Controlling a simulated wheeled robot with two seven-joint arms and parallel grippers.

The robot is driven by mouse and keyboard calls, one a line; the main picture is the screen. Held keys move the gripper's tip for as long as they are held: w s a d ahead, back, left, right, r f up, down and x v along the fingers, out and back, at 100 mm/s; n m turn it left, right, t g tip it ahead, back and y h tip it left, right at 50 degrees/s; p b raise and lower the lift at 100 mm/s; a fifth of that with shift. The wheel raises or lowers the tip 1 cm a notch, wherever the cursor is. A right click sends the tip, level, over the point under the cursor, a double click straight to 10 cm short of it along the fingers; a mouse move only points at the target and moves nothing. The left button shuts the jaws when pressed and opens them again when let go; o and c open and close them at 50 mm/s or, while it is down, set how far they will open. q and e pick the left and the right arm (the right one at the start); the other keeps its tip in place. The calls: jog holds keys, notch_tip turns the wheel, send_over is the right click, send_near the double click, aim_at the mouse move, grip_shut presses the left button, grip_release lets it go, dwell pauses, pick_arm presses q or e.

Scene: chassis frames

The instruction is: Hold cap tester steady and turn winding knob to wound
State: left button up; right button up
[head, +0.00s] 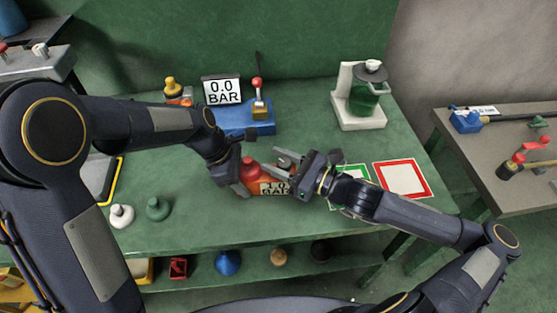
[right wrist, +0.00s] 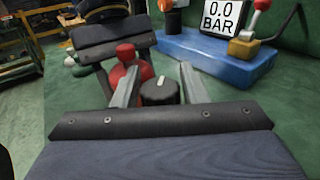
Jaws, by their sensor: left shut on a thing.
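The cap tester (head: 250,170) is a red-orange body with a red knob-like top and a small white BAR display, partly hidden, on the green bench. My left gripper (head: 240,184) is shut on its left side. The red top (right wrist: 125,53) also shows in the right wrist view, beside my left gripper's dark pad. The winding knob (right wrist: 159,92) is black with a white pointer mark. My right gripper (head: 287,160) is over the tester's right part. In the right wrist view its grey fingers (right wrist: 158,72) are open on either side of the knob; firm contact is not visible.
A blue base (head: 240,126) with a lever and a 0.0 BAR display (head: 222,91) stands behind. A green jar stand (head: 362,95) is at the back right. Green and red framed mats (head: 424,189) lie to the right. White and green knobs (head: 122,216) stand front left.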

jog(key=c, duration=0.7)
jog(key=shift+a+m, duration=0.1)
jog(key=shift+m, duration=0.2)
jog(key=shift+t+h, duration=0.4)
jog(key=shift+t, duration=0.2)
jog(key=m+t+h, duration=0.3)
jog(key=shift+w+d+m+t+h, duration=0.2)
jog(key=shift+m+t+h, duration=0.7)
jog(key=shift+h, duration=0.4)
jog(key=shift+w+d+m+t+h, duration=0.15)
jog(key=shift+m+t+h, duration=0.55)
jog(key=shift+m+h, duration=0.5)
jog(key=shift+d+h, duration=0.1)
jog(key=shift+h, duration=0.3)
